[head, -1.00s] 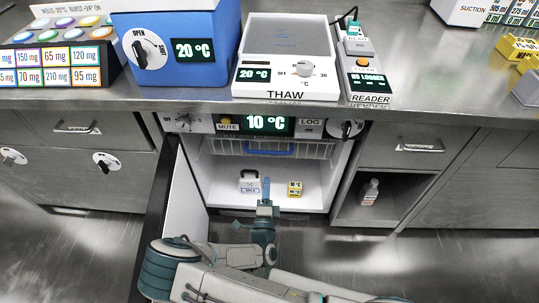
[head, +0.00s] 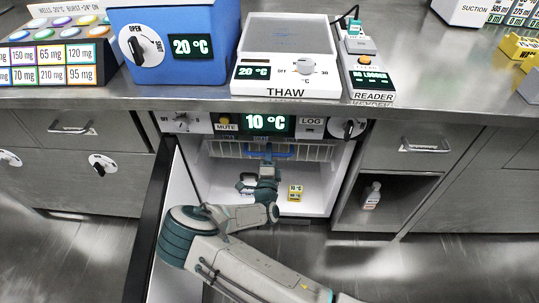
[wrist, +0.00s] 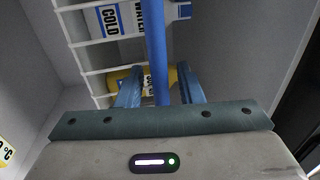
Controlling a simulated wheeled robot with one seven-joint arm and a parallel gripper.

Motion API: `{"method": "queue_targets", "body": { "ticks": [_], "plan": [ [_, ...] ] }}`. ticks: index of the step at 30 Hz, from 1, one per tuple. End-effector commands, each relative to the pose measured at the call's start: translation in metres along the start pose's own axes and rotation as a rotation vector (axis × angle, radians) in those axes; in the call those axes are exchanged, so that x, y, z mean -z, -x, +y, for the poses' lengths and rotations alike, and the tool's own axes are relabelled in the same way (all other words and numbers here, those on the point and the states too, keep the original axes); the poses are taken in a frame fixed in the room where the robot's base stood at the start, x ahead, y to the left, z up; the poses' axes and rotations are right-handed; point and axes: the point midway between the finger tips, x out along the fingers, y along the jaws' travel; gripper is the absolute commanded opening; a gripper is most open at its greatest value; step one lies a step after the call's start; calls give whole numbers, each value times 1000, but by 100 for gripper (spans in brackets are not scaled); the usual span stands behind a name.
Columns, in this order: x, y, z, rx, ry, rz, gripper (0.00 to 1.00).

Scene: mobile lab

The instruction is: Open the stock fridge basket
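The white wire basket (head: 318,152) hangs at the top of the open stock fridge, under the 10 °C display. Its blue handle (head: 287,156) runs across the front. In the wrist view the handle (wrist: 154,45) is a blue bar passing between the fingers of my gripper (wrist: 158,88). A gap shows on both sides of the bar, so my gripper is open and not clamped on it. In the head view my gripper (head: 267,157) is at the middle of the handle.
The fridge door (head: 158,215) stands open at the left, close to my arm. A yellow box (head: 295,192) sits on the fridge floor; a white item (head: 247,186) beside it is partly hidden by my arm. An open cubby with a bottle (head: 371,195) is at the right.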

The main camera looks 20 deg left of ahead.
Motion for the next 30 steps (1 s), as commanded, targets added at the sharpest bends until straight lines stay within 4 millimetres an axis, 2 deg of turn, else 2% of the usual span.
{"method": "queue_targets", "body": {
  "ticks": [4,5,8,15,20,26,30],
  "plan": [
    [0,0,0,0,0,0,34],
    [0,0,0,0,0,0,28],
    [0,0,0,0,0,1,0],
    [0,1,0,0,0,1,0],
    [0,9,-3,-2,0,0,0],
    [0,33,-10,-3,1,0,0],
    [0,58,-15,-4,3,-1,0]
  ]
}}
